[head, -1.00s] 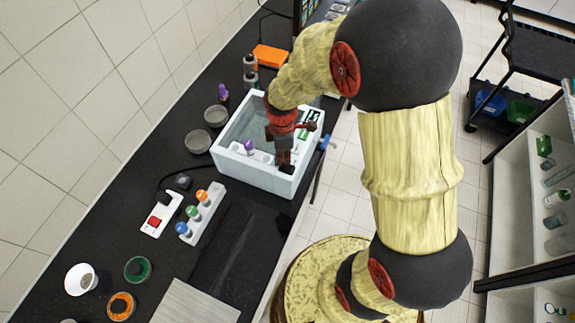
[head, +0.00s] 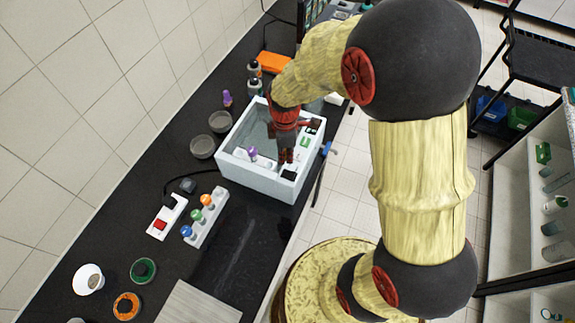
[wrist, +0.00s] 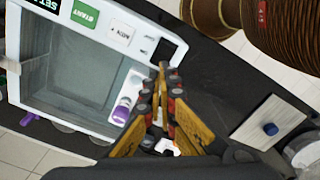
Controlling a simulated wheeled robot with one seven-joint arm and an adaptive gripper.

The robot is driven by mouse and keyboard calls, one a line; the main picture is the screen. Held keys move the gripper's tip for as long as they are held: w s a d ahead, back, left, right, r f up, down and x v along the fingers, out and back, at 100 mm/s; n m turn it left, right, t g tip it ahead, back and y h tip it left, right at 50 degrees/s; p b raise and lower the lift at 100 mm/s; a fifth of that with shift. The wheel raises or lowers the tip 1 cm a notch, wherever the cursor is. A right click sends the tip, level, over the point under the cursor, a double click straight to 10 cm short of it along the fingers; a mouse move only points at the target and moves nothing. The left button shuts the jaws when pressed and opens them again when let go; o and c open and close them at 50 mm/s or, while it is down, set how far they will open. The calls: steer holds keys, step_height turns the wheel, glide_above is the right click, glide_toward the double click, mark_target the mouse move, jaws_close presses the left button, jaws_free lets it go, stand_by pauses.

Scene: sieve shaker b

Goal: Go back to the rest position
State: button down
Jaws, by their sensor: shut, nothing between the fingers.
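My gripper (head: 286,155) hangs over the right front part of a white box-shaped machine (head: 262,187) on the dark bench. In the wrist view the gripper (wrist: 165,70) has its fingers together with nothing between them. The machine has a sunken grey basin and a panel with a green START label (wrist: 84,14). A purple-topped vial (head: 253,153) stands in a small holder at the machine's front rim, just left of my gripper; the vial also shows in the wrist view (wrist: 121,113). Whether the fingers touch the machine cannot be told.
A rack with blue, green and orange caps (head: 205,216) and a power strip with a red switch (head: 166,217) lie left of the machine. Grey dishes (head: 203,147), bottles (head: 254,87) and an orange box (head: 274,62) stand behind. White shelves (head: 530,230) are at right.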

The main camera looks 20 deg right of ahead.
stand_by(0.3)
steer(key=shift+s+m, duration=0.1)
steer(key=shift+m, duration=0.4)
steer(key=s+r+m+t+b, duration=0.2)
steer(key=s+m+b, duration=0.5)
steer(key=b, duration=0.4)
steer(key=s+d+r+m+t+b, duration=0.1)
steer(key=s+r+m+t+b, duration=0.1)
steer(key=s+m+b, duration=0.5)
steer(key=s+t+b, duration=0.1)
steer(key=s+b, duration=0.1)
steer(key=b, duration=0.1)
steer(key=shift+t+b, duration=0.3)
steer(key=shift+b, duration=0.05)
